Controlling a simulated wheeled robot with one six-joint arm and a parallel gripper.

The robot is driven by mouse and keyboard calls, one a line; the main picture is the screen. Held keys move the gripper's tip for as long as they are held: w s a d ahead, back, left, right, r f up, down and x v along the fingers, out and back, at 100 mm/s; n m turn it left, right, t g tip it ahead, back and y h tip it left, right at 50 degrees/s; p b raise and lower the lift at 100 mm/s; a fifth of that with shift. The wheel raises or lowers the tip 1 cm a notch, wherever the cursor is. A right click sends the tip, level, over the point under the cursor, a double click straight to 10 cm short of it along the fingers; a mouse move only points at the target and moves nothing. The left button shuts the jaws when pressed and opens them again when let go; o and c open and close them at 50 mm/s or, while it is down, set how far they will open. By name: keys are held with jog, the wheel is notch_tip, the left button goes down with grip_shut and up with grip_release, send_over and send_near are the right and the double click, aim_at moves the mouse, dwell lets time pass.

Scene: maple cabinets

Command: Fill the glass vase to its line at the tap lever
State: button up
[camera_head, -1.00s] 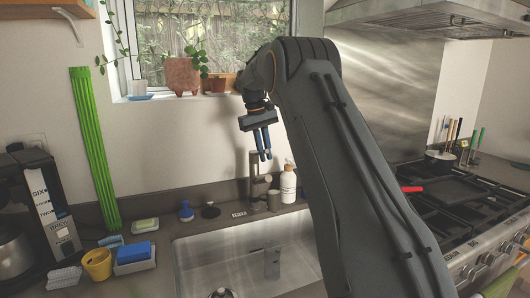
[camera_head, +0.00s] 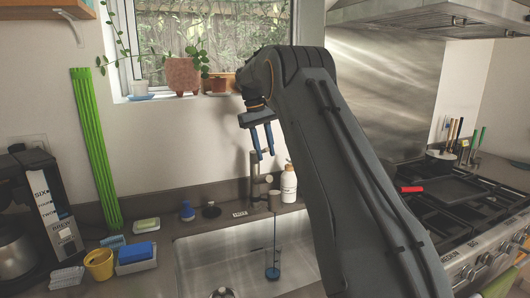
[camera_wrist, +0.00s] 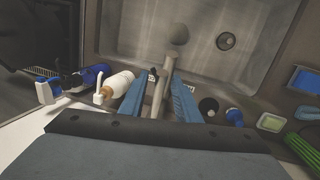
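The tap (camera_head: 254,182) stands behind the sink, and a thin blue stream of water (camera_head: 275,238) falls from its spout (camera_head: 274,201). The stream ends at a small blue pool (camera_head: 272,272) in the sink, where the glass vase seems to stand; its clear walls and line are too faint to make out. My gripper (camera_head: 263,157) is open and empty just above the tap top. In the wrist view the tap (camera_wrist: 160,95) shows between my two blue fingers, and its spout (camera_wrist: 178,33) reaches over the sink. I cannot tell the lever apart, or whether a finger touches it.
A white soap bottle (camera_head: 288,184) stands close right of the tap. A blue bottle (camera_head: 187,211) and a dark round stopper (camera_head: 211,210) stand to the left. Potted plants (camera_head: 182,76) line the window sill. The stove (camera_head: 455,215) is at the right.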

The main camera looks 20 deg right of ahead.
jog(key=b+v, duration=0.2)
jog(key=v, duration=0.5)
jog(key=shift+r, duration=0.2)
jog(key=shift+a, duration=0.1)
